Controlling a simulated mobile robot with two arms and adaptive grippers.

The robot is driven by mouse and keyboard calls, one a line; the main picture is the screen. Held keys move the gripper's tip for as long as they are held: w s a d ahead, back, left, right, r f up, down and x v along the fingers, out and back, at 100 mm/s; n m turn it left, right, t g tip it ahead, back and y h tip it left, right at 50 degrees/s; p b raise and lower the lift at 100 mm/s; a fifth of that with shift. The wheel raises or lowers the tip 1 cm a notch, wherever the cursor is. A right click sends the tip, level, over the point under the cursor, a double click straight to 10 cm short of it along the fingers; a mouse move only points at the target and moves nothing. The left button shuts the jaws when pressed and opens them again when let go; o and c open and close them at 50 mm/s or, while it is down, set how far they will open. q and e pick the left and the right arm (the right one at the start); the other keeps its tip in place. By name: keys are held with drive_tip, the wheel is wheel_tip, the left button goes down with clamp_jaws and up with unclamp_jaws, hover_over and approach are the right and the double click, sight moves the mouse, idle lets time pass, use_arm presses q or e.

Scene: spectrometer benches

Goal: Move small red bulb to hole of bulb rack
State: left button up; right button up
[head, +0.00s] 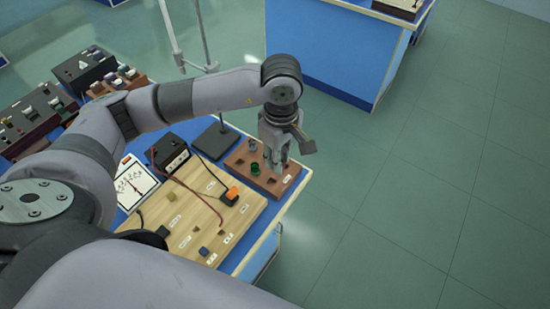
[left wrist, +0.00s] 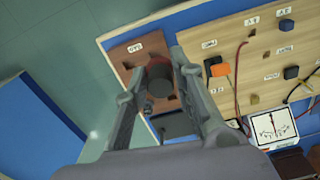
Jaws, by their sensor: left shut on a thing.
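My left gripper (head: 276,164) is over the brown bulb rack (head: 236,160) at the right end of the bench. In the left wrist view its fingers (left wrist: 158,85) are closed around a dark cylindrical base with red showing behind it, the small red bulb (left wrist: 160,78). In the head view the fingers hide this bulb. It is over or at the rack (left wrist: 122,50); I cannot tell whether it is in a hole. A green bulb (head: 255,168) and a greyish bulb (head: 252,145) stand in the rack beside the gripper. My right gripper is not in view.
A wooden circuit board (head: 185,215) with wires and an orange switch (head: 232,193) lies left of the rack. A black box (head: 168,152), a meter (head: 133,182) and a stand base (head: 215,140) are nearby. Open floor lies to the right.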

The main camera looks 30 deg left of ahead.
use_arm(q)
drive_tip(key=shift+w+a+f+n+b, duration=0.3)
drive_tip(key=shift+w+a+f+n, duration=0.35)
drive_tip(key=shift+f+n, duration=2.6)
drive_tip(key=shift+w+a+f+n+b, duration=0.55)
drive_tip(key=shift+f+n, duration=1.35)
drive_tip(key=shift+n, duration=2.8)
drive_tip(key=shift+w+a+f+n, duration=0.4)
drive_tip(key=shift+a+f+n, duration=0.45)
drive_tip(key=shift+f+n, duration=2.4)
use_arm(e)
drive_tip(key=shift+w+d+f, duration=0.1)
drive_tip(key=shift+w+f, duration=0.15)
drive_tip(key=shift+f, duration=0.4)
use_arm(q)
drive_tip(key=shift+r+n, duration=0.7)
drive_tip(key=o, duration=1)
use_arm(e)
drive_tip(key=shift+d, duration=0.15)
use_arm(q)
drive_tip(key=shift+r, duration=0.1)
wheel_tip(320, 180, up, 12)
drive_tip(key=shift+f, duration=0.1)
